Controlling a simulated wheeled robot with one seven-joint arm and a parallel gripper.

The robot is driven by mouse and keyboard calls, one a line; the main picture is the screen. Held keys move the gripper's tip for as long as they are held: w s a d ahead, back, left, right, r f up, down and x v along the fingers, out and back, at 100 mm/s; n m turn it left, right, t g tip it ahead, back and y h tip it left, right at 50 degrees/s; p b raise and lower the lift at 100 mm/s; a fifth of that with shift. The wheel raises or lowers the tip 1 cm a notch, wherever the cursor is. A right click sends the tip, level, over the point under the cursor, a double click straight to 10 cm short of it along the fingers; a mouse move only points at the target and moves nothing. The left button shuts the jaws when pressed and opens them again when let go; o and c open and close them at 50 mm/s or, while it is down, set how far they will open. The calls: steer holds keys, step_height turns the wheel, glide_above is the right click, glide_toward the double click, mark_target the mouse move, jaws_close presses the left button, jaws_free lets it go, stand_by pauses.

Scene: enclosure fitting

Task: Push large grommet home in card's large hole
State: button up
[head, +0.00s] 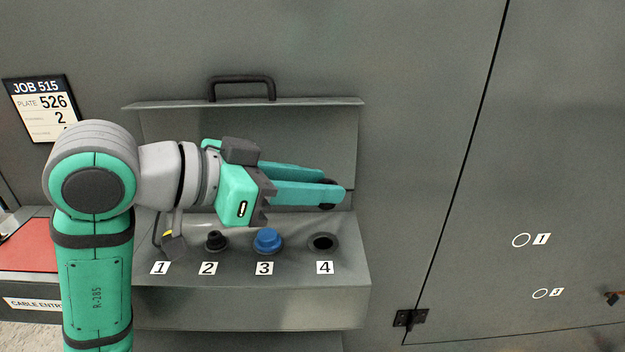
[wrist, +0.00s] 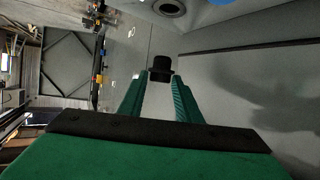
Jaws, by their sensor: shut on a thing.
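My gripper (head: 334,191) is shut on a black grommet (head: 327,206), held above the right part of the shelf and pointing right. In the wrist view the grommet (wrist: 161,68) shows as a dark block between the fingertips; its exact shape is not clear. The job card (head: 46,108) at the left reads JOB 515, PLATE 526, and a 2 on a line too small to read. On the door panel at the right are two round pale-rimmed holes: hole 1 (head: 521,240), the larger, and hole 2 (head: 540,294), the smaller. The grommet is well apart from both.
The grey shelf (head: 250,308) has numbered places; a black fitting (head: 216,241) is at 2, a blue one (head: 267,240) at 3, and a dark ring (head: 323,242) at 4. A handle (head: 242,80) and hinge (head: 410,318) stick out. The panel between shelf and holes is clear.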

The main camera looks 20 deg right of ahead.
steer(key=shift+a, duration=0.15)
glide_above(312, 247)
steer(key=shift+f, duration=2.9)
steer(key=shift+f, duration=1.7)
steer(key=o, duration=1.2)
steer(key=v, duration=1.1)
